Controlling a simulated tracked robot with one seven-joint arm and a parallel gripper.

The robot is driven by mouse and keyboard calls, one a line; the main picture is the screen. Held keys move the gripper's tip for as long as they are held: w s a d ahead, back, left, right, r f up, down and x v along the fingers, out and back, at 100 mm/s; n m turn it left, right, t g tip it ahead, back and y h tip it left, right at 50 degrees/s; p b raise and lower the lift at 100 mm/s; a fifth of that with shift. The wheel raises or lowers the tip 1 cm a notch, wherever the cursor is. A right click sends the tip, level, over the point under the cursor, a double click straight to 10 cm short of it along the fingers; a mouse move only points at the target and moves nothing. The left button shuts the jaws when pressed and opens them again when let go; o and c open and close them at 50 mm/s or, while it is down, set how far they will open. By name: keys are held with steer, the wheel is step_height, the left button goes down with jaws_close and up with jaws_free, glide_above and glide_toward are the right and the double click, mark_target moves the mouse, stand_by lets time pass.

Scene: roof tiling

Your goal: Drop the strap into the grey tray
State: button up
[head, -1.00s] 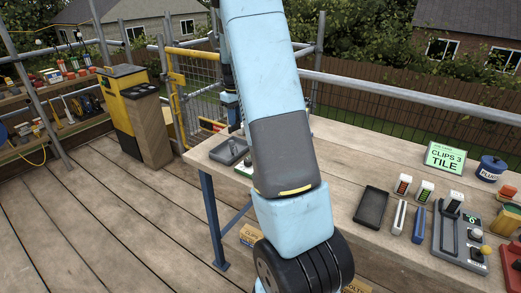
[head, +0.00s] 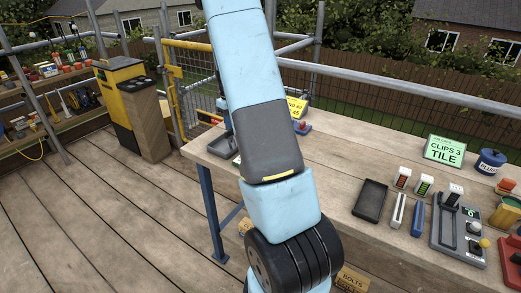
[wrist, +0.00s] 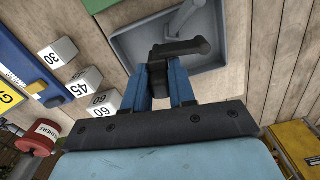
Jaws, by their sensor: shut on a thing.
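My gripper (wrist: 172,84) shows in the wrist view with two blue fingers shut on the strap (wrist: 187,47), a dark grey, bent piece. The strap sticks out past the fingertips and lies in front of the grey tray (wrist: 128,46). The tray is shallow with a raised rim, and a lighter grey bar (wrist: 183,17) shows inside it. I cannot tell whether the strap touches the tray's floor. In the head view, my arm hides the gripper and the strap; part of the grey tray (head: 219,148) shows left of the arm.
White blocks marked 30, 45 and 60 (wrist: 104,101) stand left of the tray in the wrist view. A separate dark tray (head: 370,200) lies right of my arm in the head view, near a control box (head: 459,236) and a green sign (head: 445,150). Bare boards lie between.

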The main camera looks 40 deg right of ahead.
steer(key=o, duration=0.9)
step_height(320, 180, up, 14)
steer(key=shift+f, duration=0.2)
stand_by(0.6)
